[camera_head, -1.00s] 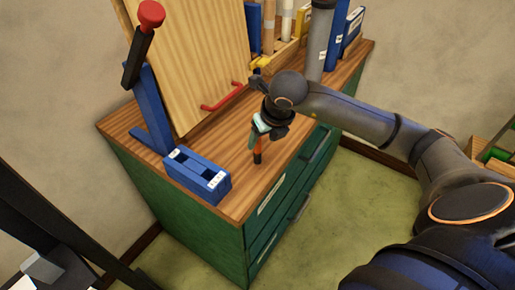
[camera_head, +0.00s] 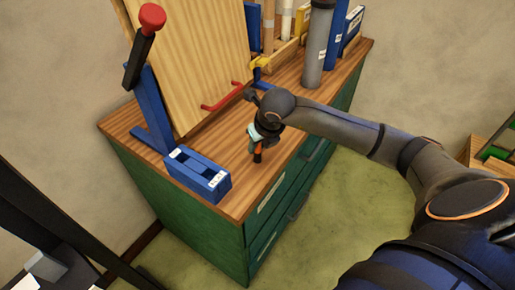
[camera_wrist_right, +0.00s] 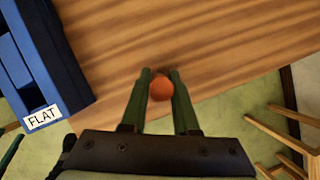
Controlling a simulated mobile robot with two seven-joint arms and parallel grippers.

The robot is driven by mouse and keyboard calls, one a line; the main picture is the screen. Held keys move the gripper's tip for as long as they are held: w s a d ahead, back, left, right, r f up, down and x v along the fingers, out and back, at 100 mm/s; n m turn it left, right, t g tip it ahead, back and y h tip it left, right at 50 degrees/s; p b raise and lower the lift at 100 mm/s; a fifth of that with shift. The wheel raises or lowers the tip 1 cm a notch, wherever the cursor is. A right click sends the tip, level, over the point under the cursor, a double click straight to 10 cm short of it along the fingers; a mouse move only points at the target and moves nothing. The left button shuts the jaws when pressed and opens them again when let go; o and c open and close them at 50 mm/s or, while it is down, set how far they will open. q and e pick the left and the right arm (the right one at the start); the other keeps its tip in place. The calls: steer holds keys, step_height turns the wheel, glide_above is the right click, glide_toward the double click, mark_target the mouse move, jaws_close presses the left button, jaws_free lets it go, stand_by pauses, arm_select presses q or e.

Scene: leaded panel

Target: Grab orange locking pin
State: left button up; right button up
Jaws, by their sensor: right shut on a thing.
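The orange locking pin (camera_head: 257,156) is on the wooden top of the green cabinet, near its front edge. My right gripper (camera_head: 255,148) is over it from above and shut on it. In the right wrist view the pin's round orange end (camera_wrist_right: 161,90) sits between the two dark green fingers (camera_wrist_right: 159,100). The fingers hide part of the pin in the head view, and I cannot tell whether it touches the wood. My left gripper does not show.
A blue block (camera_head: 197,174) stands to the left; its label reads FLAT in the wrist view (camera_wrist_right: 42,118). Behind are a wooden panel (camera_head: 185,60), a red handle (camera_head: 222,97) and a red-knobbed lever (camera_head: 152,17). A grey cylinder (camera_head: 318,45) stands at the back right.

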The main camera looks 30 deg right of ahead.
jaws_close()
steer(key=shift+r, duration=0.15)
